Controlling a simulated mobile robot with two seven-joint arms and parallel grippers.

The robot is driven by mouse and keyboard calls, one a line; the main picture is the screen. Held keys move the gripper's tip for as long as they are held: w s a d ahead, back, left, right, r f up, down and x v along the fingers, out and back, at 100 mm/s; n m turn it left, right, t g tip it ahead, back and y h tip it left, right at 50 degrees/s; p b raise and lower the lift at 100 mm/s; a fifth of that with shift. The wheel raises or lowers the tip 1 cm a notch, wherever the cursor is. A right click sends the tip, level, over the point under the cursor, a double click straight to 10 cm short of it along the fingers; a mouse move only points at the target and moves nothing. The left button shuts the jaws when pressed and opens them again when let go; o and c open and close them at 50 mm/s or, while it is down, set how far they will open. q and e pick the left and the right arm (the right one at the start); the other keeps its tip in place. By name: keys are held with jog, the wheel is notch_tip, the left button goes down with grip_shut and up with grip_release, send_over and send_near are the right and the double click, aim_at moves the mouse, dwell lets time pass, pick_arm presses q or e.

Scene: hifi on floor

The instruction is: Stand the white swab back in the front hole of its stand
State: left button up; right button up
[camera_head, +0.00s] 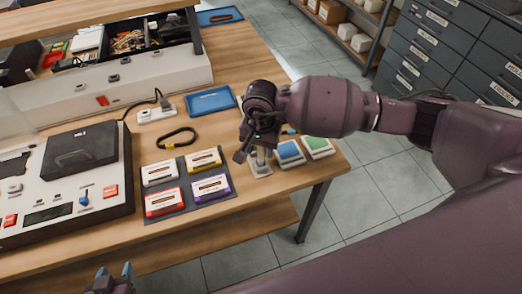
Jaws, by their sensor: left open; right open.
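A small pale stand (261,170) sits near the right front edge of the wooden table, just under my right gripper. A short white upright piece shows above it, possibly the white swab, but it is small and partly covered by the gripper. I cannot make out the stand's holes. My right gripper (252,156) is open and points down over the stand; I cannot tell whether it touches the white piece. My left gripper (115,272) is open and empty at the bottom edge of the view, in front of the table and far from the stand.
Blue-topped (290,153) and green-topped (318,147) blocks stand right of the stand. A dark mat with several cassettes (211,187) lies left of it.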

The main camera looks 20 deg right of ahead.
notch_tip(320, 180, up, 9)
jog(key=shift+f, duration=0.15)
jog(key=shift+r, duration=0.7)
notch_tip(320, 180, up, 5)
jog(key=shift+f+p, duration=0.1)
jog(key=shift+p, duration=0.5)
dwell(0.5)
